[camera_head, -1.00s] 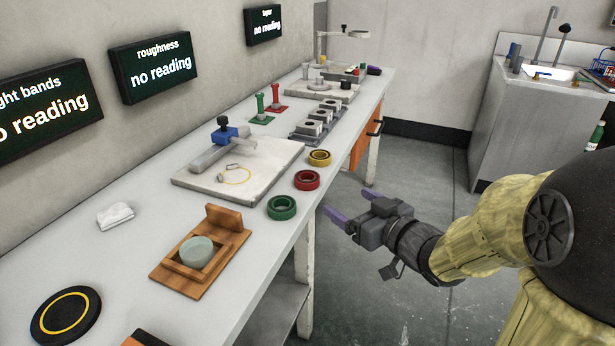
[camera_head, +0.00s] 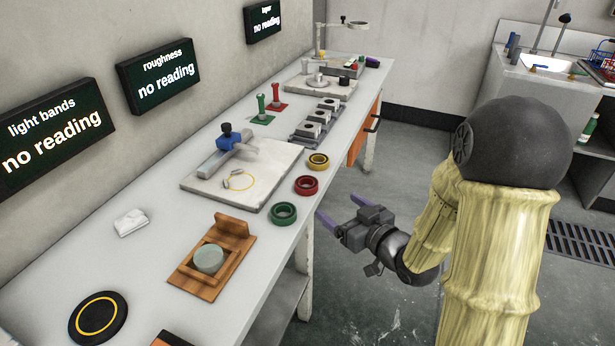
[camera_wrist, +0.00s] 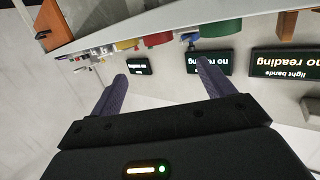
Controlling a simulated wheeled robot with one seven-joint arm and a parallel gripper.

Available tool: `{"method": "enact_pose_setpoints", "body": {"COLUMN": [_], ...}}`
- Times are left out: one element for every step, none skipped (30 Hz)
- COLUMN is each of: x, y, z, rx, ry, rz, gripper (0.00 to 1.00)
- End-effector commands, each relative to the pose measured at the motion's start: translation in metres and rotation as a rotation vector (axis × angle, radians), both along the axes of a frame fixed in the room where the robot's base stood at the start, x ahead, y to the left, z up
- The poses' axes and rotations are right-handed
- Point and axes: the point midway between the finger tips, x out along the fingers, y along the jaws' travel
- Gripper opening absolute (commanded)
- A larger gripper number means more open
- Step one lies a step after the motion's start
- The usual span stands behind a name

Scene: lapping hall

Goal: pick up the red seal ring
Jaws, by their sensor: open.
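The red seal ring (camera_head: 306,186) lies flat near the front edge of the bench, between a green ring (camera_head: 283,213) and a yellow ring (camera_head: 318,161). My gripper (camera_head: 338,210) is open and empty. It is off the bench's front edge, to the right of the green and red rings, with its purple fingers pointing toward the bench. In the wrist view, which is upside down, the fingers of my gripper (camera_wrist: 160,88) are spread apart. The red ring (camera_wrist: 128,44) shows there beyond the fingers, close to the green ring (camera_wrist: 220,29).
Green and red stands (camera_head: 263,113) are farther back. A sink cabinet (camera_head: 525,90) stands at the back right. Floor beside the bench is open.

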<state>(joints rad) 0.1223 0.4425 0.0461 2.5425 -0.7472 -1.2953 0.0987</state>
Motion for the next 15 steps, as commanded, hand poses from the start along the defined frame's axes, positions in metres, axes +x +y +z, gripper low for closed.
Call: {"method": "enact_pose_setpoints", "body": {"x": [0.0, 0.0, 0.0, 0.0, 0.005, 0.011, 0.016, 0.02, 0.026, 0.03, 0.035, 0.04, 0.045, 0.049, 0.055], "y": [0.0, 0.0, 0.0, 0.0, 0.004, 0.008, 0.011, 0.015, 0.018, 0.021, 0.024, 0.028, 0.031, 0.034, 0.038], "z": [0.004, 0.004, 0.003, 0.004, -0.001, -0.004, -0.005, -0.005, -0.006, -0.007, -0.008, -0.009, -0.01, -0.011, -0.012], "rx": [-0.001, -0.003, -0.004, -0.007, -0.007, -0.008, -0.008, -0.007, -0.006, -0.007, -0.007, -0.007, -0.007, -0.008, -0.008], "ry": [0.004, 0.005, 0.004, 0.004, 0.0, -0.002, -0.002, -0.001, -0.002, -0.001, -0.001, -0.001, -0.002, -0.002, -0.002], "rz": [-0.002, -0.004, -0.007, -0.009, -0.006, -0.007, -0.007, -0.007, -0.009, -0.009, -0.009, -0.01, -0.011, -0.011, -0.011], "gripper": [0.81, 0.81, 0.81, 0.81, 0.81, 0.81, 0.81, 0.81, 0.81, 0.81, 0.81, 0.81, 0.81, 0.81, 0.81]}}
